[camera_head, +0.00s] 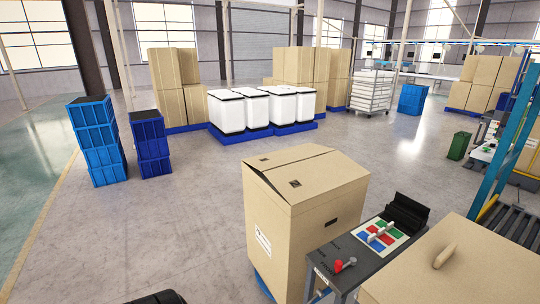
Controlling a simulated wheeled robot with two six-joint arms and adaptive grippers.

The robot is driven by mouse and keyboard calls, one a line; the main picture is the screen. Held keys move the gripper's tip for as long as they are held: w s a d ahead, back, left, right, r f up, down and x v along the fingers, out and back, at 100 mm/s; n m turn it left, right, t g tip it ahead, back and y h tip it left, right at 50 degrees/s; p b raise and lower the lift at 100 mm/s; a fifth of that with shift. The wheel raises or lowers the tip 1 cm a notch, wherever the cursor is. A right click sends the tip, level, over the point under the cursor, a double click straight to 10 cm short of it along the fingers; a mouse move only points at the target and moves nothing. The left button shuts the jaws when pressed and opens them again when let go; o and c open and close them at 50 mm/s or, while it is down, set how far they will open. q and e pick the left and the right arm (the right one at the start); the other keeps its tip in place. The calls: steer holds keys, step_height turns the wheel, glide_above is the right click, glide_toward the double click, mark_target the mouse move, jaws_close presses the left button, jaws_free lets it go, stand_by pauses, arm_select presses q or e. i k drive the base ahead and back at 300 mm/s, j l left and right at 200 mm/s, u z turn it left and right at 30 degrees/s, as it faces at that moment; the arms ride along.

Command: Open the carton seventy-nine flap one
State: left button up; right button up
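A tall brown cardboard carton (290,235) stands upright in the middle foreground. Its top flaps (305,172) lie nearly closed and slightly peaked, with a seam across the top and a small dark mark on each side of it. A white label is on its left face and a dark hand slot on its right face. I cannot read a number on the carton or tell which flap is flap one. Neither gripper's fingers show. A dark rounded part at the bottom edge, left of the carton, is probably mine.
A grey table (350,262) with a coloured panel, a red knob and a black holder stands close right of the carton. Blue crates (97,140) stand at left. Floor left of the carton is clear.

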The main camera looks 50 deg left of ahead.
mark_target(269, 160)
steer(key=u, duration=1.45)
steer(key=i+j+u, duration=0.25)
steer(key=i+j, duration=0.5)
steer(key=i+j+u, duration=0.3)
steer(key=i+j, duration=0.4)
steer(key=i+l, duration=0.05)
steer(key=i, duration=0.05)
